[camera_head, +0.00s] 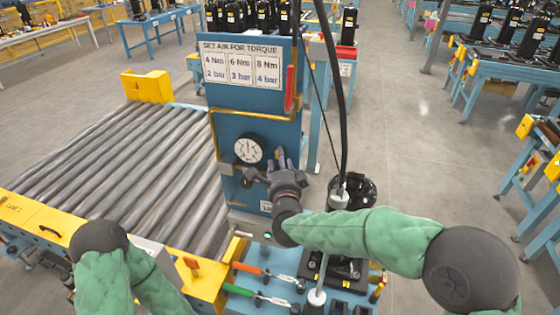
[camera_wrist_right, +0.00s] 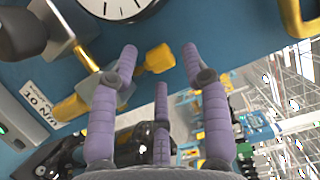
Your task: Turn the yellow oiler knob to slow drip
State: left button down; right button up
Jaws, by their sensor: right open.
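In the right wrist view, the yellow knob (camera_wrist_right: 158,58) is a small flat-ended handle in front of the blue panel, below the round gauge. My right gripper (camera_wrist_right: 160,60) is open, with its purple fingertips on either side of the knob. A gap shows on the right; I cannot tell whether the left finger touches. In the head view, my right gripper (camera_head: 270,172) is at the blue panel (camera_head: 270,98), just below the gauge (camera_head: 249,148), and hides the knob. My left arm shows at lower left, but its gripper is not seen.
A brass-coloured cylinder (camera_wrist_right: 75,105) and a grey block (camera_wrist_right: 52,42) sit left of the knob. A roller conveyor (camera_head: 130,160) lies left of the panel. Screwdriver-like tools (camera_head: 262,273) lie below. A black hose (camera_head: 338,100) hangs right of the panel.

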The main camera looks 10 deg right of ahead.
jog(key=shift+w, duration=0.65)
grip_shut()
